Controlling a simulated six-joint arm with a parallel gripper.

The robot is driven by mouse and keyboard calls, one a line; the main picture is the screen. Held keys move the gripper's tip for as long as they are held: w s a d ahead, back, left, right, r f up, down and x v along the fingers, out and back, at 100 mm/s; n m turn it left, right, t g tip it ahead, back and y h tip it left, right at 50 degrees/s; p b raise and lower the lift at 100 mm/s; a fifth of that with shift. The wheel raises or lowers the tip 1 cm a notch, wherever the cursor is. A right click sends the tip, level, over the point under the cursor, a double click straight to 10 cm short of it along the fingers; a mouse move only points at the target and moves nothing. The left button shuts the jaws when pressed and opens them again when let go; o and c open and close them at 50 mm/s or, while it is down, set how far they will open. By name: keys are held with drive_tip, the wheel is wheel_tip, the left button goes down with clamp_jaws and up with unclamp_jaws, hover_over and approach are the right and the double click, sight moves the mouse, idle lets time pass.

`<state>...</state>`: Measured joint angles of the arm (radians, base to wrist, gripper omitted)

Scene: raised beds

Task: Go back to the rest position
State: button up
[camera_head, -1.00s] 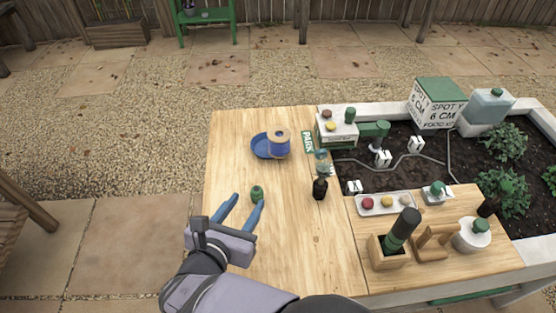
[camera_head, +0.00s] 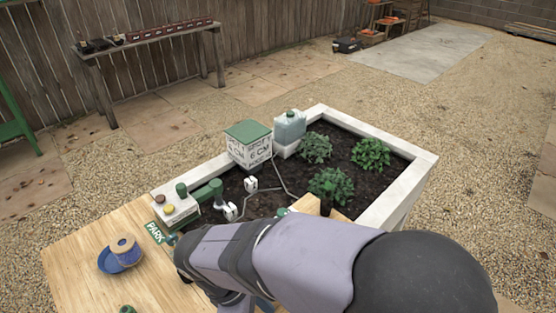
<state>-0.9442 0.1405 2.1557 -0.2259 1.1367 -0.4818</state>
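My arm reaches in from the lower right and crosses the bottom middle of the head view.
The bed (camera_head: 367,213) holds plants, a lidded box (camera_head: 249,146) and a bottle (camera_head: 289,127). Open gravel (camera_head: 470,130) lies right.

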drive_tip(key=w+d+f+m+y+b, duration=0.1)
drive_tip(key=d+f+m+y+b, duration=0.2)
drive_tip(key=d+m, duration=0.6)
drive_tip(key=w+d+f+m+y+b, duration=0.1)
drive_tip(key=w+d+f+m+b, duration=0.15)
drive_tip(key=d+f+m, duration=0.5)
wheel_tip(320, 180, up, 16)
drive_tip(key=d+m+p, duration=0.1)
drive_tip(key=p, duration=1.3)
drive_tip(key=shift+s+d, duration=0.2)
drive_tip(key=shift+s, duration=0.2)
